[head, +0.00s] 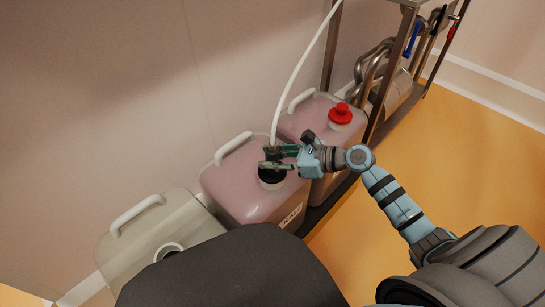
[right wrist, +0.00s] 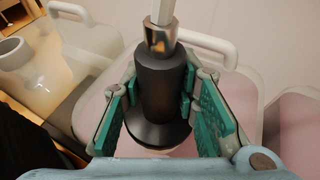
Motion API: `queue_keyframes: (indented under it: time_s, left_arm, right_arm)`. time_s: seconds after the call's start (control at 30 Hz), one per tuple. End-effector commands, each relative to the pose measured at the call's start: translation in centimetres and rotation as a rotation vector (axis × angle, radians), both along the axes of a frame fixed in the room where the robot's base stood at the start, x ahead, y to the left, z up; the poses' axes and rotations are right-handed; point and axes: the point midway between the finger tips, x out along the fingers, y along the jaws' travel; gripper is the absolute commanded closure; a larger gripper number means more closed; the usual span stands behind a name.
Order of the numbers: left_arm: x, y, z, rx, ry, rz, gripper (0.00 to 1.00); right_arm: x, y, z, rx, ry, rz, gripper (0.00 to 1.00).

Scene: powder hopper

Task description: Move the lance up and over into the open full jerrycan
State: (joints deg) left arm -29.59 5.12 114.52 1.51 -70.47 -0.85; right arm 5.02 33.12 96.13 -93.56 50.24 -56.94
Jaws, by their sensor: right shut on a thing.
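The lance has a black body (right wrist: 160,85) with a metal collar and a white hose (head: 300,70) rising from it. My right gripper (head: 277,158) is shut on the black body, with green fingers on both sides of it. The lance stands upright at the neck of the middle pink jerrycan (head: 235,190). A pale rim shows under the black cone in the right wrist view; I cannot tell how deep the lance sits. The pale jerrycan (head: 130,245) at left has an open neck (head: 172,247), also in the right wrist view (right wrist: 14,56). My left gripper is not in view.
Another pink jerrycan (head: 305,118) with a red cap (head: 340,113) stands at the right of the middle one. A metal rack (head: 378,100) with pipes stands beyond it. The wall is close behind the cans. The orange floor (head: 460,150) at right is clear.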

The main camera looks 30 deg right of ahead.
Motion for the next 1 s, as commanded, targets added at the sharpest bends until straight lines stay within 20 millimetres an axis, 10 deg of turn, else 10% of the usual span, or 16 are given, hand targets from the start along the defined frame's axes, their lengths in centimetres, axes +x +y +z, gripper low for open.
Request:
queue_keyframes:
  time_s: [0.1, 0.13, 0.27, 1.0]
  left_arm:
    - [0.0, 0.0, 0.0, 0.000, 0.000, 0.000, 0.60]
    - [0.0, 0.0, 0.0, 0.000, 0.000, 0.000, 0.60]
    - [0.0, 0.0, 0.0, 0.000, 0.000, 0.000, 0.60]
    - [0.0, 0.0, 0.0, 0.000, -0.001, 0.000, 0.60]
  right_arm:
    - [0.0, 0.0, 0.1, 0.001, -0.002, 0.000, 1.00]
    - [0.0, 0.0, 0.1, 0.001, -0.002, 0.000, 0.69]
    - [0.0, 0.0, 0.1, 0.001, -0.002, 0.000, 0.49]
    - [-5.0, -4.8, 2.5, -0.003, 0.002, 0.001, 0.49]
